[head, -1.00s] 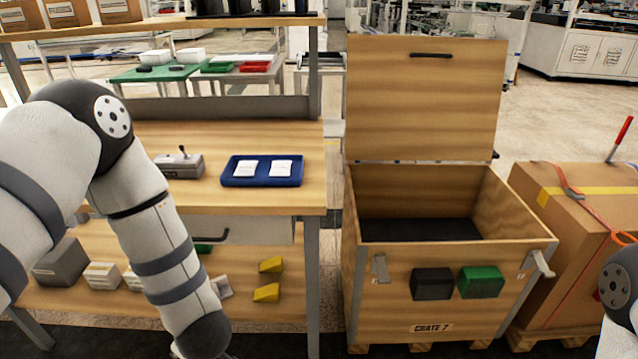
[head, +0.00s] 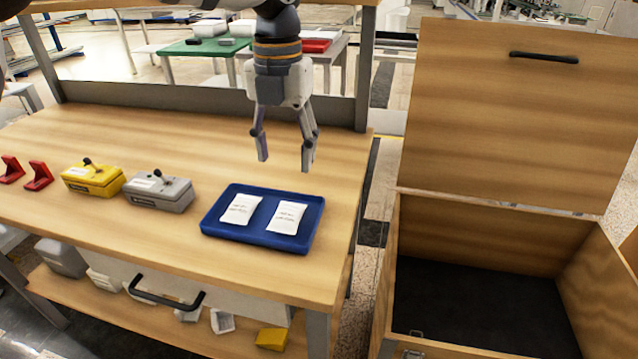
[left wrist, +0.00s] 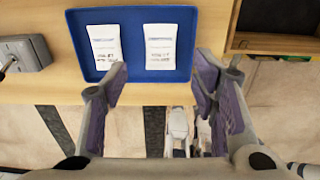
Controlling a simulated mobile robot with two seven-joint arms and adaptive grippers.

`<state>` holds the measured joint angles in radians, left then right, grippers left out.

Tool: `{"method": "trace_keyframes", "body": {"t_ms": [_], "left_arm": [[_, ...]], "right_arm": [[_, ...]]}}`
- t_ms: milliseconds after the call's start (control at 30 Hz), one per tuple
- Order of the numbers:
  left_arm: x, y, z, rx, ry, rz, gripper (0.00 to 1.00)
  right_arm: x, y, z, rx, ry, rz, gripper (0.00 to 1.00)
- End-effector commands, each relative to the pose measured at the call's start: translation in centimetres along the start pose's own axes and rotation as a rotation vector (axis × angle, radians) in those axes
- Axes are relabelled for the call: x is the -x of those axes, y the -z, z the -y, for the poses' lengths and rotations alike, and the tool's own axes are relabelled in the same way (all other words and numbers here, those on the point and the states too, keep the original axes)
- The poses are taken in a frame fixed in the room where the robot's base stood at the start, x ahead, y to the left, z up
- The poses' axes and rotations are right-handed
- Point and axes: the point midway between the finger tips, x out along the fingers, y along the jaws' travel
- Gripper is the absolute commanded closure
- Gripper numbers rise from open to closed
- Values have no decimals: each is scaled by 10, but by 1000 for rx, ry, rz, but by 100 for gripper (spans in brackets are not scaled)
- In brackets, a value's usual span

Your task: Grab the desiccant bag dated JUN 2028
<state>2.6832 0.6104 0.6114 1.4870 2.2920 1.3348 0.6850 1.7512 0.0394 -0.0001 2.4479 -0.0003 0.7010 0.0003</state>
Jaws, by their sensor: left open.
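Two white desiccant bags lie side by side in a blue tray (head: 262,241) on the wooden bench. In the head view these are the left bag (head: 241,209) and the right bag (head: 288,217). The left wrist view shows the two bags (left wrist: 104,47) (left wrist: 160,47) in the tray (left wrist: 134,14) as well. Both carry printed lines too small to read, so I cannot tell which is dated JUN 2028. My left gripper (head: 285,163) is open and empty, pointing down above the bench behind the tray, apart from the bags. My right gripper is not in view.
A grey box with a lever (head: 160,191), a yellow box with a lever (head: 92,179) and red brackets (head: 38,176) stand left of the tray. An open wooden crate (head: 500,200) stands right of the bench, lid raised. Bench space behind the tray is clear.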

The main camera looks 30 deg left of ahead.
Motion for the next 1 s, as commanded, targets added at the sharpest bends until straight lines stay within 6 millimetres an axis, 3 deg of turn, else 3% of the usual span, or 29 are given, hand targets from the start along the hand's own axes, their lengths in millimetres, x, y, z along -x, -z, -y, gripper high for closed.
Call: {"method": "trace_keyframes", "body": {"t_ms": [67,300,467,700,933,967,1000], "left_arm": [[-4,0,0,0,1,-2,47],[-56,1,0,-2,-1,-5,47],[-76,0,1,-1,-1,-3,47],[-118,-1,3,-1,-2,-2,47],[-121,-1,3,-1,0,2,47],[-121,-1,3,-1,0,2,49],[-121,-1,3,-1,0,2,58]], "right_arm": [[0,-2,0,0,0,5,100],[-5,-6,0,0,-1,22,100],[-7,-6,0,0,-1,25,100],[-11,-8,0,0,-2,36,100],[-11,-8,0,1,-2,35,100],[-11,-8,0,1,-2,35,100],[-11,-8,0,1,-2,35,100]]}}
